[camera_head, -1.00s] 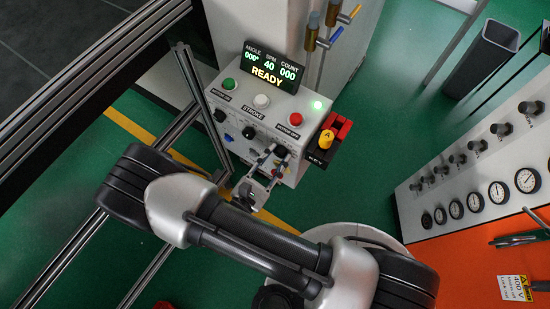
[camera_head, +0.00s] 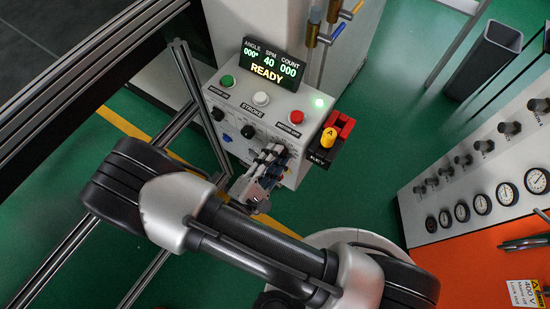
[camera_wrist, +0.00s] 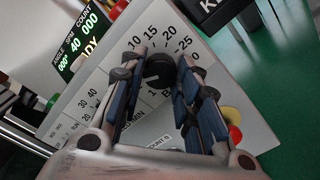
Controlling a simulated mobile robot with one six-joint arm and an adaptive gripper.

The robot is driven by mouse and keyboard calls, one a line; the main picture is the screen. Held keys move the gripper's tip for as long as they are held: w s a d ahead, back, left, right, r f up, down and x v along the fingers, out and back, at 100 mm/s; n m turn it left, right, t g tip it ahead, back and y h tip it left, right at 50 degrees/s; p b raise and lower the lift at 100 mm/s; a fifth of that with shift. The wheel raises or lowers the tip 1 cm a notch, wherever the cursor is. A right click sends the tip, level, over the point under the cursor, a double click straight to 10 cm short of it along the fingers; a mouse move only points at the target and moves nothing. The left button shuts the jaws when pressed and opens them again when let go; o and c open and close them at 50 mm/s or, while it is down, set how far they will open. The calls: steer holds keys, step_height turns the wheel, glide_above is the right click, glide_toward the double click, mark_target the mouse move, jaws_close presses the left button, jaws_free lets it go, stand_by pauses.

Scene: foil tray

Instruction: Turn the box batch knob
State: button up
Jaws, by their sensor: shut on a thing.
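The batch knob (camera_wrist: 160,68) is a black round knob on the white control box (camera_head: 204,85). In the wrist view it sits at the upper middle, inside a printed number scale. My gripper (camera_wrist: 160,64) has its two blue-padded fingers on either side of it, shut on it. In the camera_head view my gripper (camera_head: 276,148) is at the lower right of the box face and covers most of the knob.
The lit display (camera_head: 268,67) reads READY. A green button (camera_head: 227,81), a white button (camera_head: 261,98) and a red button (camera_head: 296,117) line the box top. Another black knob (camera_head: 248,131) is left of my gripper. A red-and-black block with a yellow knob (camera_head: 328,137) is at right.

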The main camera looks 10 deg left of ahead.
stand_by(0.3)
steer(key=o, duration=1.1)
steer(key=shift+s, duration=0.1)
steer(key=v, duration=1.2)
